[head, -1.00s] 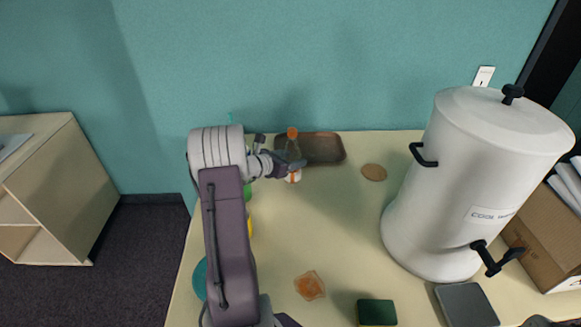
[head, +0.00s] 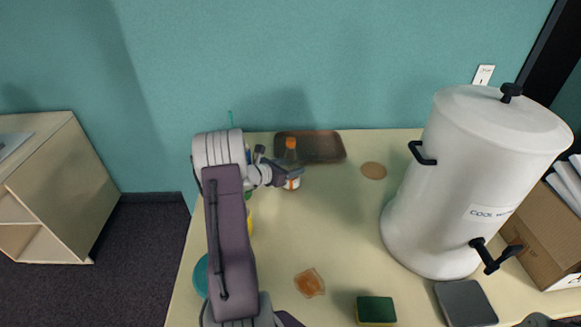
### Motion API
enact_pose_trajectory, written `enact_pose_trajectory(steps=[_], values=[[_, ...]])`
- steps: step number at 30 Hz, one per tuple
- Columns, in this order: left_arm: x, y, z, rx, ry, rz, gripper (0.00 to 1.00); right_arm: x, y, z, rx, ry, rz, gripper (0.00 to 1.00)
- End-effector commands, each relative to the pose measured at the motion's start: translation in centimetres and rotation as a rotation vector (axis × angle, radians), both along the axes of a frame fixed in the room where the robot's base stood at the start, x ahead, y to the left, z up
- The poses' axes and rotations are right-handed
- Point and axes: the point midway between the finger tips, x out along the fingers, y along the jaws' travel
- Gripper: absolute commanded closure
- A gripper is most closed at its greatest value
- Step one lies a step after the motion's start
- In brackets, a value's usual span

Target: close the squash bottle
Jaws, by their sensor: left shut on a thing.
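The squash bottle (head: 291,157) shows in the head view near the table's back edge, with an orange top (head: 291,143), a clear neck and a white and orange label. It looks roughly upright. My left gripper (head: 289,174) is shut on its body from the left, and the fingers hide part of it. I cannot tell whether the orange top is a fully seated cap, or whether the bottle's base touches the table.
A brown tray (head: 322,148) lies just behind the bottle, and a round tan coaster (head: 374,170) to its right. A large white urn (head: 455,190) stands at right. An amber piece (head: 310,283) and a green sponge (head: 376,309) lie in front. The middle table is clear.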

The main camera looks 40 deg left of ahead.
Motion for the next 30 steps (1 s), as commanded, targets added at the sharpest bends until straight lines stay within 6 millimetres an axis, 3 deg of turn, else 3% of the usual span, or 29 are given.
enact_pose_trajectory(steps=[2,3,4,16,30], values=[[0.0,0.0,-0.4,0.0,0.0,0.0,1.0,0.0,0.0,-0.5,0.0,0.0,0.0,0.48],[0.0,0.0,-0.2,0.0,0.0,0.0,0.32,0.0,0.0,-0.3,0.0,0.0,0.0,0.48],[0.0,0.0,-0.2,0.0,0.001,0.0,0.23,0.0,0.0,-0.3,0.0,0.0,0.0,0.48],[-0.2,0.1,0.3,0.0,0.001,0.001,0.21,0.0,0.0,0.2,0.0,0.0,0.0,0.48],[-9.3,0.9,3.9,0.0,0.0,0.003,0.21,0.0,0.0,-0.7,0.0,0.0,0.0,0.48]])
